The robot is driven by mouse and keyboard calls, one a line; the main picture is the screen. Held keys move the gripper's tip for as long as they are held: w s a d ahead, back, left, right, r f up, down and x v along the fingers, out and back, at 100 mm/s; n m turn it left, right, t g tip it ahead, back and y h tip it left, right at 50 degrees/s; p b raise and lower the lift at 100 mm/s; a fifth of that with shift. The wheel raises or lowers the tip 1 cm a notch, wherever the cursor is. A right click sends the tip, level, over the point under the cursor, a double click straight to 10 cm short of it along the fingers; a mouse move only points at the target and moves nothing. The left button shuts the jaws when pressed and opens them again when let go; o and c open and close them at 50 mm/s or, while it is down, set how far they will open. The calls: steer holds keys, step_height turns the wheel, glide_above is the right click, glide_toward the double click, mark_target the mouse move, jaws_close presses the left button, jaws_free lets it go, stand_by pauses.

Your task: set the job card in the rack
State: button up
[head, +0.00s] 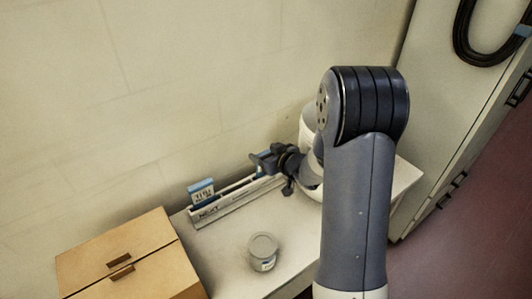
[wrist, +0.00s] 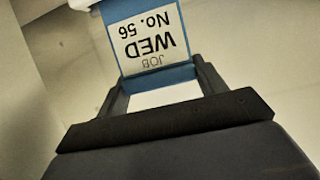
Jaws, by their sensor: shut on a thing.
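The job card (wrist: 148,38) is blue with a white label reading "JOB WED No. 56", upside down in the wrist view. My gripper (wrist: 158,85) is shut on it, one finger at each side edge. The rack (head: 238,203) is a long, low, pale holder on the table against the wall, marked "NEXT" at its left front. In the head view my gripper (head: 266,163) is at the rack's right part. The held card is hardly visible there, and I cannot tell whether it touches the rack. Another blue-and-white card (head: 201,192) stands at the rack's left end.
A small lidded jar (head: 263,251) stands on the table (head: 228,276) in front of the rack. A cardboard box (head: 125,256) is at the lower left. A grey cabinet (head: 447,105) stands at the right.

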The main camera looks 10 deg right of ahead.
steer(key=o, duration=1.2)
steer(key=shift+c, duration=0.2)
steer(key=s+d+r, duration=0.1)
steer(key=s+d, duration=0.2)
steer(key=s, duration=0.4)
steer(key=s+d+r, duration=0.1)
steer(key=s+d, duration=0.2)
steer(key=s, duration=0.5)
steer(key=shift+s+d+b, duration=0.2)
steer(key=shift+b, duration=0.2)
steer(key=shift+w, duration=0.1)
